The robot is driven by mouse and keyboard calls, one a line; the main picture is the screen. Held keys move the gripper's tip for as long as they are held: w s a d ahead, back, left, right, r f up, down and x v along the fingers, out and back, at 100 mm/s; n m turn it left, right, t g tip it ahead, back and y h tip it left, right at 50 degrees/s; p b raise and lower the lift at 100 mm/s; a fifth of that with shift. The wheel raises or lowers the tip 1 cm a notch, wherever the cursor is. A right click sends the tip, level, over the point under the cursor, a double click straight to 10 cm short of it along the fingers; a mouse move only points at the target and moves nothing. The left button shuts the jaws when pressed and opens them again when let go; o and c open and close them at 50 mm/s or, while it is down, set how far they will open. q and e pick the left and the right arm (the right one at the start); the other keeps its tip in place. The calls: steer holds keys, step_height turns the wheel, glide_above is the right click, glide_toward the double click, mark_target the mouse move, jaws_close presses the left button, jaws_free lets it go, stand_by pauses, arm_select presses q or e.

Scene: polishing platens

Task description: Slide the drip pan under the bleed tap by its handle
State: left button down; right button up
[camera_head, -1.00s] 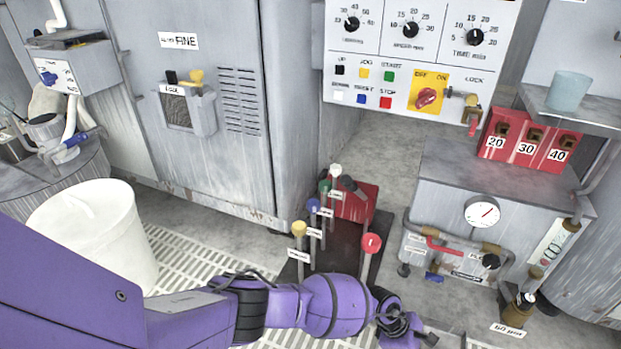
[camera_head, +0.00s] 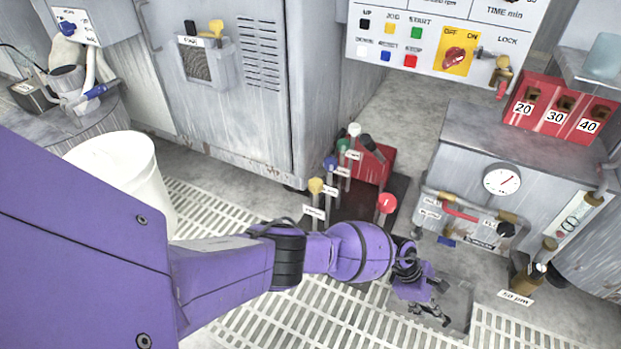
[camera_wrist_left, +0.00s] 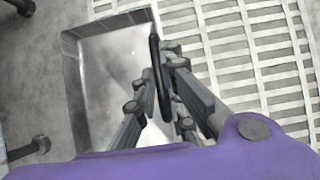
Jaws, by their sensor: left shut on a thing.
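The drip pan, a shallow grey metal tray (camera_head: 458,299), lies on the floor grating at the lower right of the head view. In the left wrist view its rectangular floor and walls (camera_wrist_left: 100,62) show at the left of my fingers. Its dark curved handle (camera_wrist_left: 156,62) rises at the pan's right side, between the fingers. My left gripper (camera_head: 432,300) is shut on this handle; its fingers also show in the left wrist view (camera_wrist_left: 158,82). Brass pipework with a red lever (camera_head: 460,212) and a dark knob (camera_head: 505,229) is on the grey cabinet behind. I cannot tell which part is the bleed tap.
A lever stand with coloured knobs (camera_head: 386,203) stands just behind my left wrist. The grey cabinet with a gauge (camera_head: 502,181) is behind. A white bucket (camera_head: 115,165) is at left. Grating (camera_head: 300,315) lies clear in front.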

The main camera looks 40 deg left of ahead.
arm_select(q)
steer(key=shift+w+a+r, duration=0.1)
steer(key=shift+w+r, duration=0.1)
steer(key=shift+w, duration=0.7)
steer(key=c, duration=1.7)
jaws_free()
steer(key=shift+c, duration=0.2)
steer(key=shift+s+f, duration=0.1)
steer(key=shift+s, duration=0.05)
steer(key=shift+a, duration=0.1)
steer(key=s+a+r, duration=0.1)
steer(key=s+a, duration=0.1)
steer(key=a, duration=0.4)
steer(key=s+a+r, duration=0.1)
steer(key=s+a, duration=0.1)
steer(key=a, duration=0.5)
steer(key=shift+s+r, duration=0.15)
steer(key=shift+r, duration=0.1)
